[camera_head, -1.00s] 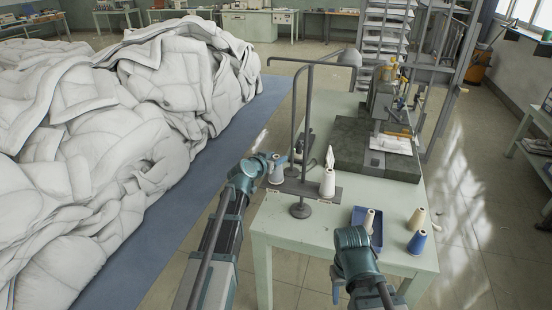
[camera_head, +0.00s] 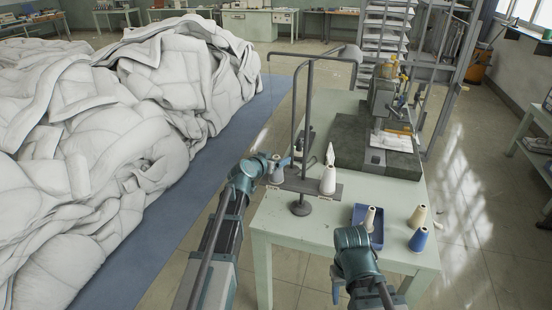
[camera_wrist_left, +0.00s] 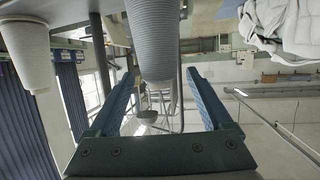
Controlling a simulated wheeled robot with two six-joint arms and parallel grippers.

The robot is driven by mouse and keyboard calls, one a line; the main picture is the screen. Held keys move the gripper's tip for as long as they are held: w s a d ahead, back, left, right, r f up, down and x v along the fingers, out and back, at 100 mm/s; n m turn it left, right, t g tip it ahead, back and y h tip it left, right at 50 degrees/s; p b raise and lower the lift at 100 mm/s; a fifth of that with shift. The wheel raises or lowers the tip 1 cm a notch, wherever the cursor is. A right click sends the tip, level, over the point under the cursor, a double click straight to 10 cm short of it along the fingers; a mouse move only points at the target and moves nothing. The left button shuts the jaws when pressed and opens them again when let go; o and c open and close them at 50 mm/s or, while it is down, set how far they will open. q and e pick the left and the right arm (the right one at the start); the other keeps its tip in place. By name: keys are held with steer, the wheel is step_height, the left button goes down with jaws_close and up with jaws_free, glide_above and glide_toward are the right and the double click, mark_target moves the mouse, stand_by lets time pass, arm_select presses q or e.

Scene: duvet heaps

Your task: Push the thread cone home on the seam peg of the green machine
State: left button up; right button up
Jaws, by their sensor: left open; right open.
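A grey thread cone (camera_head: 277,172) stands at the left end of the thread stand's crossbar (camera_head: 311,187). A white cone (camera_head: 328,180) stands at the bar's right end. My left gripper (camera_head: 283,162) is open beside the grey cone's upper part. In the left wrist view, a ribbed grey cone (camera_wrist_left: 155,38) shows beyond and between the spread fingers of my left gripper (camera_wrist_left: 162,74); contact cannot be told. Another cone (camera_wrist_left: 27,50) shows at the left there. The green machine (camera_head: 384,100) stands further back on the table. My right gripper (camera_head: 337,288) is open, low at the table's front edge, mostly hidden by its arm.
A blue tray (camera_head: 376,241) with a cream cone (camera_head: 369,219) lies on the pale green table (camera_head: 280,225). A cream cone (camera_head: 417,217) and a blue cone (camera_head: 418,240) stand right of it. The stand's upright poles (camera_head: 308,110) rise beside my left gripper. Duvet heaps (camera_head: 120,140) lie left.

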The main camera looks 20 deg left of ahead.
arm_select(q)
steer(key=p+v, duration=0.4)
steer(key=v, duration=0.9)
steer(key=shift+s+p, duration=0.35)
steer(key=shift+s, duration=0.05)
steer(key=shift+r, duration=0.1)
steer(key=s+d+f+m+g+h, duration=0.1)
steer(key=s+d+f+g, duration=0.25)
steer(key=d, duration=0.45)
steer(key=s+d+f+m+g+h, duration=0.1)
steer(key=s+d+f+m+g, duration=0.15)
steer(key=s+d+f, duration=0.4)
steer(key=s+d+f+n+g+y, duration=0.1)
steer(key=s+d+f+g+y, duration=0.1)
steer(key=s, duration=0.4)
steer(key=s+d+f+n+g+y, duration=0.1)
steer(key=s+d+f+g+y, duration=0.1)
steer(key=s+g, duration=0.4)
steer(key=shift+s+d+f+y, duration=0.15)
steer(key=shift+s+d+y, duration=0.3)
steer(key=shift+s+y, duration=0.55)
